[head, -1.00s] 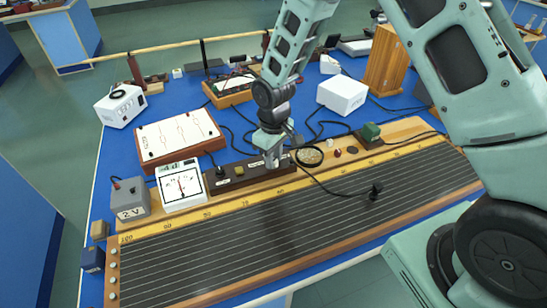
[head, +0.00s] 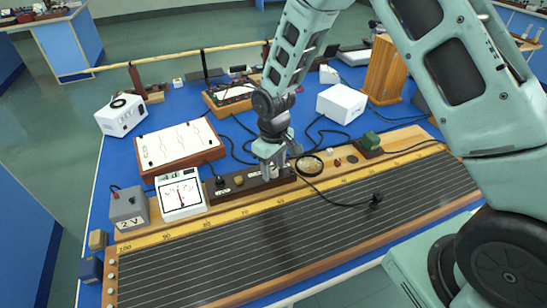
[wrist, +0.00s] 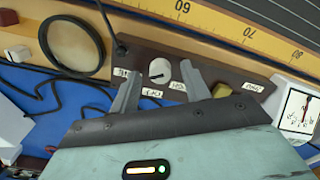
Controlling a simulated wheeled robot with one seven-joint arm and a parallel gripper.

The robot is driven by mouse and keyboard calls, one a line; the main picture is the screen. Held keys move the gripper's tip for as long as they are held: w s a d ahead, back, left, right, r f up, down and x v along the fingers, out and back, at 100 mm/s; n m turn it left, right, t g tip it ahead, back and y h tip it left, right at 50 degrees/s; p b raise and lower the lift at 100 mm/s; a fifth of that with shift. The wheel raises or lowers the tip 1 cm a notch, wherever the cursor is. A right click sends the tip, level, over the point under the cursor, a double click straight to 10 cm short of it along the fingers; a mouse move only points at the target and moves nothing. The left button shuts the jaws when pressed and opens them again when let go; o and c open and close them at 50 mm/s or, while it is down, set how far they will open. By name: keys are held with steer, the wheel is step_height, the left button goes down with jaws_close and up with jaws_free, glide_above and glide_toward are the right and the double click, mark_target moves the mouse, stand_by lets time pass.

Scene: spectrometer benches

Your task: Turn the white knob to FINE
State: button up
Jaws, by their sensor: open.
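The white knob (wrist: 160,71) sits on a dark brown block (wrist: 215,68), seen from above in the wrist view. A thin dark mark shows on its face. Small white labels (wrist: 152,92) stand around it, too small to read surely. My gripper (wrist: 161,67) is open, with one finger on each side of the knob and a visible gap to each. In the head view my gripper (head: 273,172) points down over the right part of the block (head: 228,188) and hides the knob.
A yellow button (wrist: 222,90) and the white meter (head: 181,195) lie along the block's line. A black ring lens (head: 309,165) stands close on the other side. The ruled board (head: 250,240) lies in front, with a black cable across it.

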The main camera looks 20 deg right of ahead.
mark_target(274, 170)
step_height(274, 170, up, 17)
steer(key=b, duration=0.2)
steer(key=shift+r, duration=0.2)
stand_by(0.4)
steer(key=s+a+n, duration=0.1)
steer(key=s+a, duration=0.2)
steer(key=s, duration=1)
steer(key=s+a+n, duration=0.1)
steer(key=s+a, duration=0.2)
steer(key=s, duration=1.1)
steer(key=shift+s+y, duration=0.3)
